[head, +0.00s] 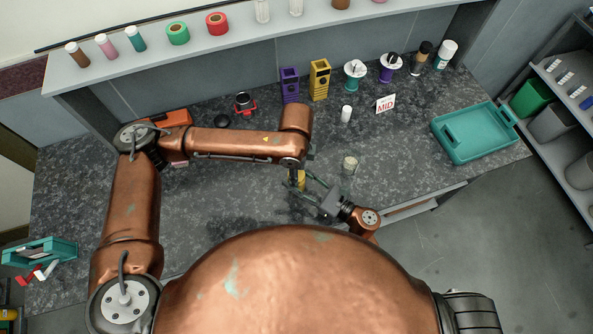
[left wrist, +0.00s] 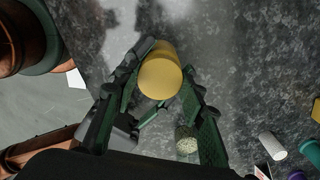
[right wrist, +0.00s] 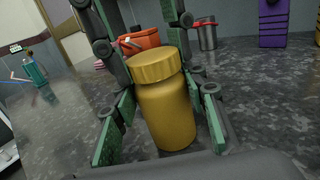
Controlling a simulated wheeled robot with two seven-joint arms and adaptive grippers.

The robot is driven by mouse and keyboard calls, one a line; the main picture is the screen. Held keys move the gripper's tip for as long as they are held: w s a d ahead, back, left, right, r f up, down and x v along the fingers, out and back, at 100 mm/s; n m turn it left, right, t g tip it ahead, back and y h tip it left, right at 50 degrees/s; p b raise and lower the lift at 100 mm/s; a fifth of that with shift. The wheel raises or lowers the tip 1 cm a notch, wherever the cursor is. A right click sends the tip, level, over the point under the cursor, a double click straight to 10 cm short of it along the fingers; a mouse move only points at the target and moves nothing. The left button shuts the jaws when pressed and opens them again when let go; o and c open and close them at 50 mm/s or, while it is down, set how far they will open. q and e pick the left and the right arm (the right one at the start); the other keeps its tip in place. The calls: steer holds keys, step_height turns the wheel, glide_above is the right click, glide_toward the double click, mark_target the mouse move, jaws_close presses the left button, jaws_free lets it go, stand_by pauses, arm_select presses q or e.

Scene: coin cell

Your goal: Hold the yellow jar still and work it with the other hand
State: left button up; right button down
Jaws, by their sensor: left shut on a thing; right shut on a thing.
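The yellow jar (head: 301,180) stands upright on the dark speckled worktop, mostly covered by my arms in the head view. Its body (right wrist: 166,115) and ribbed yellow lid (right wrist: 153,66) show clearly in the right wrist view. The left wrist view looks down on the lid (left wrist: 161,77). My left gripper (left wrist: 160,78) comes from above, its fingers shut on the jar's upper part, one on each side. My right gripper (right wrist: 163,120) comes in low from the side, its green pads shut around the jar's body. The exact pad contacts are partly hidden.
A clear container with grainy contents (head: 349,166) stands close to the right of my grippers. A white cylinder (head: 346,114), a MID sign (head: 385,104) and a teal tray (head: 474,133) lie beyond. Purple (head: 290,85) and yellow (head: 319,80) holders stand at the back.

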arm_select(q)
steer(key=n, duration=1.5)
steer(key=shift+r, duration=0.2)
steer(key=shift+r, duration=0.95)
steer(key=shift+r, duration=2)
arm_select(e)
steer(key=c, duration=1.1)
jaws_free()
